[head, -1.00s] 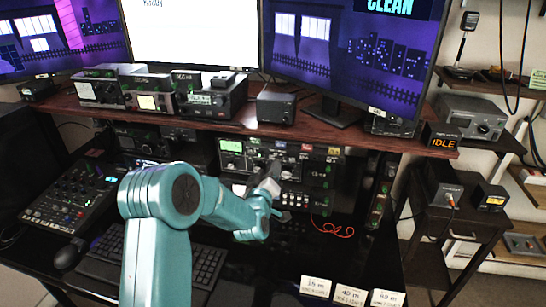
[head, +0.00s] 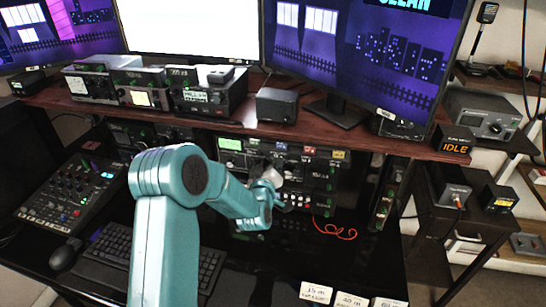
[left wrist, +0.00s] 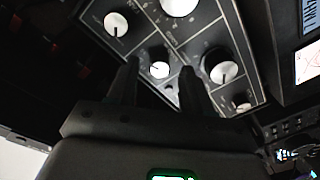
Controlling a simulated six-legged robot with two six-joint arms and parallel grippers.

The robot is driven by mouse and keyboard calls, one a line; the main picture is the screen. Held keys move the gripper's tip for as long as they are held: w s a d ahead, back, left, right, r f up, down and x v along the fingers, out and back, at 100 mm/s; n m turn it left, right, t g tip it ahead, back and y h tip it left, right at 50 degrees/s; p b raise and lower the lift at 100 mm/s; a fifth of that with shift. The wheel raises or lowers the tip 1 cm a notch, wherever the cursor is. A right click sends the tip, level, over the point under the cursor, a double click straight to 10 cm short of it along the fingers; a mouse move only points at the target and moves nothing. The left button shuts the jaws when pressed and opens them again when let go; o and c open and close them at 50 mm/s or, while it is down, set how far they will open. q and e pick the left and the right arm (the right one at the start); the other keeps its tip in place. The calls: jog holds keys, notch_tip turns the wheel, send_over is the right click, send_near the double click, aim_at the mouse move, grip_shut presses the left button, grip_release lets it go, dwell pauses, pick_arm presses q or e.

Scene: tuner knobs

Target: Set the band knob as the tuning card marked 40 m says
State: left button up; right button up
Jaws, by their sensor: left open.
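The radio panel (head: 318,178) stands under the shelf, partly hidden by my left arm. More white-capped knobs show there, one upper left (left wrist: 116,23) and one right (left wrist: 223,72). I cannot read which is the band knob. The 40 m card (head: 352,300) lies at the bottom edge, cut off, its small print unreadable. My right gripper is out of view.
Cards marked 15 m (head: 316,292) and 80 m (head: 388,303) flank the 40 m card. A red cable (head: 338,231) lies on the desk right of my gripper. A keyboard (head: 110,250) and mixer (head: 68,192) are at left. The shelf edge (head: 340,142) overhangs the panel.

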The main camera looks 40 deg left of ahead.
pick_arm(q)
jog(key=shift+w+a, duration=0.1)
jog(key=shift+w, duration=0.2)
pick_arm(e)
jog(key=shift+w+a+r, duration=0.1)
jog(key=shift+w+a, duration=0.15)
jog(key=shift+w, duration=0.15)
pick_arm(q)
jog(key=shift+s, duration=0.15)
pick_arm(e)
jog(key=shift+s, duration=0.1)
